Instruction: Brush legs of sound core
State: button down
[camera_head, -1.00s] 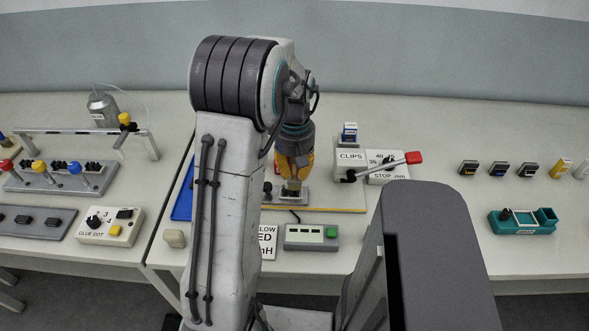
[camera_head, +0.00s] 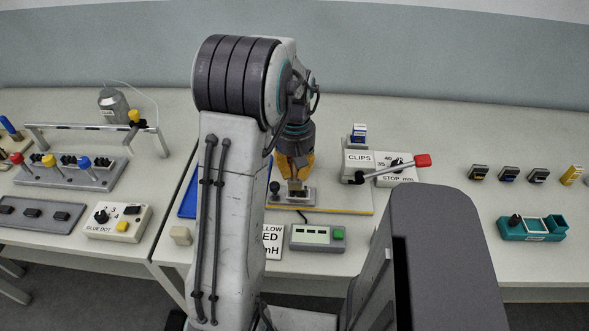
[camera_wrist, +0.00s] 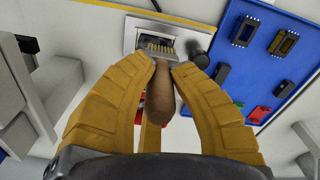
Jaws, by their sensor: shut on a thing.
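My gripper (camera_head: 296,180) is over a small grey metal fixture (camera_head: 306,195) on the board in the middle of the bench. In the wrist view my gripper (camera_wrist: 164,68) is shut on a brown, rounded handle (camera_wrist: 160,98), apparently a brush. The handle's far end points at the fixture, which is also in this view (camera_wrist: 131,38). A row of thin gold legs (camera_wrist: 160,48) shows in the fixture, just beyond the fingertips. Bristles are not clear, and I cannot tell whether the tool touches the legs.
A black knob (camera_head: 274,187) stands beside the fixture. A blue tray (camera_head: 187,201) is left of it, partly behind my arm; the wrist view shows dark parts in it. A green-buttoned box (camera_head: 316,238) is in front. A red-tipped lever (camera_head: 422,160) is at right.

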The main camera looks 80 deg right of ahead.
jog(key=shift+s+f, duration=0.1)
jog(key=shift+s, duration=0.9)
jog(key=shift+w, duration=0.2)
jog(key=shift+w, duration=1)
jog(key=shift+s, duration=0.2)
jog(key=shift+s+d, duration=0.1)
jog(key=shift+s, duration=0.9)
jog(key=shift+r, duration=0.2)
notch_tip(320, 180, up, 9)
jog(key=p, duration=0.7)
